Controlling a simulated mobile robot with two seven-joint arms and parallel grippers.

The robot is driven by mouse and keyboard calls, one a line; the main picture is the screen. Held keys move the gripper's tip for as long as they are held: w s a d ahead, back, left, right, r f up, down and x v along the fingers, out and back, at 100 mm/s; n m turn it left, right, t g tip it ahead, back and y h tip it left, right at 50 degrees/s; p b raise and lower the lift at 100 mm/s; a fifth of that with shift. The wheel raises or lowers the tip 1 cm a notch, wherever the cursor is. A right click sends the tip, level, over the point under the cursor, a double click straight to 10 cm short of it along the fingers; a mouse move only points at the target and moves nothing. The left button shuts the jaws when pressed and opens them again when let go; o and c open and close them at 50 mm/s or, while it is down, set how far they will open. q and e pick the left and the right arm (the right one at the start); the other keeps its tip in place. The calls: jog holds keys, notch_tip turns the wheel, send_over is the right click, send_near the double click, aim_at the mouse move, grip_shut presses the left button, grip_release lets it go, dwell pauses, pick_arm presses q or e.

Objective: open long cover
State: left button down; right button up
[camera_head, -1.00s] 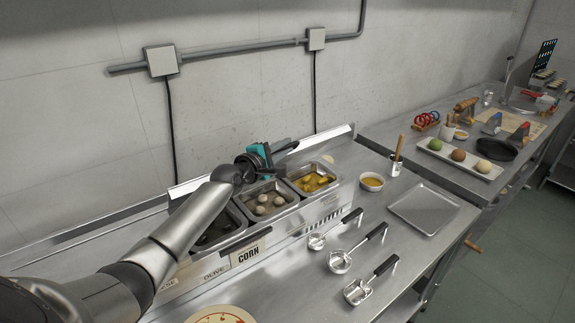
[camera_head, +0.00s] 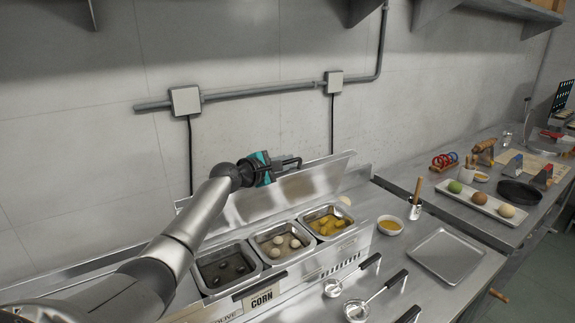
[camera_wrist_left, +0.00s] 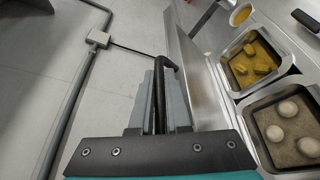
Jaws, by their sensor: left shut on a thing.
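The long cover (camera_head: 318,182) is a metal lid. It stands raised and tilted behind a row of food bins. Its inner face shows in the head view, and a strip of it shows in the left wrist view (camera_wrist_left: 203,90). My left gripper (camera_head: 284,164) is at the cover's upper edge, shut on its black handle (camera_wrist_left: 160,75). The handle runs between the two fingers in the left wrist view. The bins below are uncovered: dark olives (camera_head: 226,270), pale round pieces (camera_head: 280,242) and yellow pieces (camera_head: 328,223). My right gripper is not in view.
Ladles with black handles (camera_head: 370,262), a sauce bowl (camera_head: 390,225) and a metal tray (camera_head: 446,256) lie right of the bins. A wall pipe (camera_head: 260,92) runs behind the cover. A side counter holds a tray of round items (camera_head: 480,198).

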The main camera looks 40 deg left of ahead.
pick_arm(q)
jog(key=c, duration=0.9)
grip_release()
jog(key=shift+s+a, duration=0.1)
jog(key=shift+s, duration=0.4)
jog(key=v, duration=1.4)
jog(key=shift+s+p, duration=0.1)
jog(key=shift+p, duration=0.2)
